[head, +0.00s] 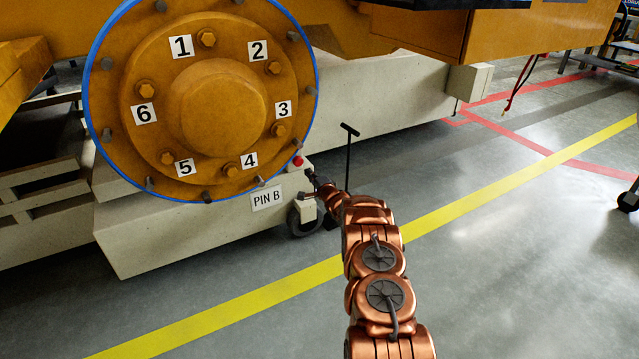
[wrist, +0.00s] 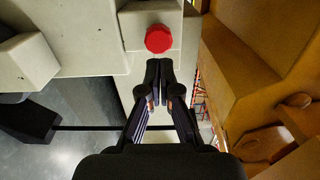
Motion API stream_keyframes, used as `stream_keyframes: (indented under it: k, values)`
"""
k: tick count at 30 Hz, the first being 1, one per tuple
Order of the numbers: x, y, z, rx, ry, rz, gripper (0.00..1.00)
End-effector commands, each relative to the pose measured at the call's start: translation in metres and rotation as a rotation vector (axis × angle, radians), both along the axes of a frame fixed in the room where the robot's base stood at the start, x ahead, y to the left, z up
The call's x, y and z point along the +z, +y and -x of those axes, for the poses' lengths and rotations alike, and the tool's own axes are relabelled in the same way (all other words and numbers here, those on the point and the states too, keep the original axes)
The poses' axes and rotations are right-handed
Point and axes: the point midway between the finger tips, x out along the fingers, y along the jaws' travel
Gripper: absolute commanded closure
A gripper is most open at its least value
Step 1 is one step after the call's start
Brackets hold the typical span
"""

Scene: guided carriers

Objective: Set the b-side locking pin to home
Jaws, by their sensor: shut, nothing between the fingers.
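The PIN B label (head: 267,197) is on the pale carrier's corner, at the lower right of the large yellow flange. Just above and right of it is a small red knob (head: 298,161). In the wrist view the red knob (wrist: 159,39) shows as a faceted disc on a pale block. My gripper (head: 311,174) is beside the knob in the head view. In the wrist view my gripper (wrist: 157,66) is shut and empty, its fingertips just below the knob in the picture. I cannot tell whether they touch the block. The pin itself is hidden.
The yellow flange (head: 222,105) with numbered bolts and a blue rim stands left of my arm. A black T-shaped handle (head: 349,150) rises just right of my gripper. A caster wheel (head: 302,216) sits below. The grey floor (head: 520,260) at right is clear.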

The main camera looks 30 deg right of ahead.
Motion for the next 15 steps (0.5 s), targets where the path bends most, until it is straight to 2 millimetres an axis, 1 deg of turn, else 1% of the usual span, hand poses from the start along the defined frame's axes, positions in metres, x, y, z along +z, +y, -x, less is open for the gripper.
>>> stream_keyframes:
  k: [15]
  values:
    - [0.001, 0.004, 0.051, -0.001, 0.002, -0.001, 1.00]
